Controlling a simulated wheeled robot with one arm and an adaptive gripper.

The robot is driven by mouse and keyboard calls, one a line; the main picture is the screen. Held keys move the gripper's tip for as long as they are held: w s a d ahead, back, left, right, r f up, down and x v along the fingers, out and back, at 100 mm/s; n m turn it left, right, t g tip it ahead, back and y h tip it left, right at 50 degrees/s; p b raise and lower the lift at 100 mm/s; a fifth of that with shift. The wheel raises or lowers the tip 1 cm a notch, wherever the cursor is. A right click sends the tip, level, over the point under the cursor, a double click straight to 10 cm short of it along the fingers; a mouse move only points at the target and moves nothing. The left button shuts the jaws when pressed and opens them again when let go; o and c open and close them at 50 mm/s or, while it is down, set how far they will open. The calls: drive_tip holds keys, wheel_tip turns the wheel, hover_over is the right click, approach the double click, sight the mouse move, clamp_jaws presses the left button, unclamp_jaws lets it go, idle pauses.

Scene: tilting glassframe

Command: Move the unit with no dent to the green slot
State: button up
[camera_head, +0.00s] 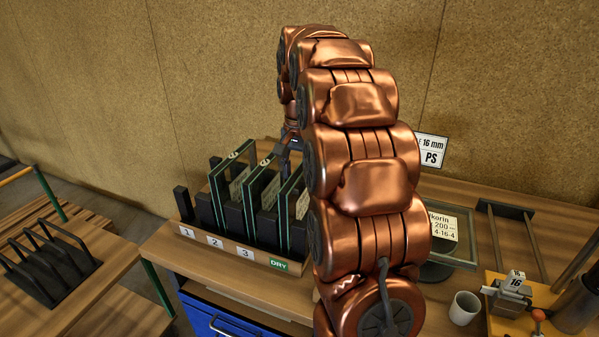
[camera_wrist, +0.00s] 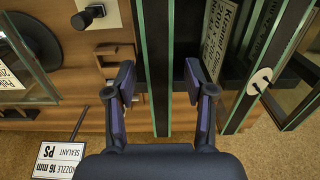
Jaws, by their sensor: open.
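A wooden rack (camera_head: 207,238) has black posts, white labels 1, 2 and 3, and a green DRY label (camera_head: 278,265). Three upright glass units with green edges stand in it: the left unit (camera_head: 218,190), the middle unit (camera_head: 250,215) and the right unit (camera_head: 282,222), which appears to be in the green slot. Slot 1 looks empty. My gripper (camera_wrist: 160,84) is open in the wrist view, its fingers on either side of one unit (camera_wrist: 155,40), with gaps. This looks like the right unit. In the head view my arm mostly hides the gripper. I cannot make out a dent.
A neighbouring unit with a white round tag (camera_wrist: 260,80) stands close to the right finger in the wrist view. At right are a cup (camera_head: 464,307), a framed glass piece (camera_head: 452,232) and metal rails (camera_head: 520,240). A black rack (camera_head: 48,262) sits on the left table.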

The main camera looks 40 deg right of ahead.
drive_tip(key=shift+r, duration=3.65)
drive_tip(key=shift+a, duration=0.1)
drive_tip(key=shift+s+a, duration=0.15)
drive_tip(key=shift+a, duration=0.15)
drive_tip(key=s+a+f+n+g, duration=0.1)
drive_tip(key=s+a+f+n, duration=0.3)
drive_tip(key=s+a, duration=0.6)
drive_tip(key=s+a+f+n, duration=0.4)
drive_tip(key=s+a+n, duration=0.1)
drive_tip(key=s+a, duration=0.45)
drive_tip(key=s+a+f+n, duration=0.3)
drive_tip(key=s+f, duration=0.3)
drive_tip(key=s, duration=0.4)
drive_tip(key=shift+s+a+g, duration=0.2)
drive_tip(key=shift+s+g, duration=0.1)
drive_tip(key=shift+g, duration=0.1)
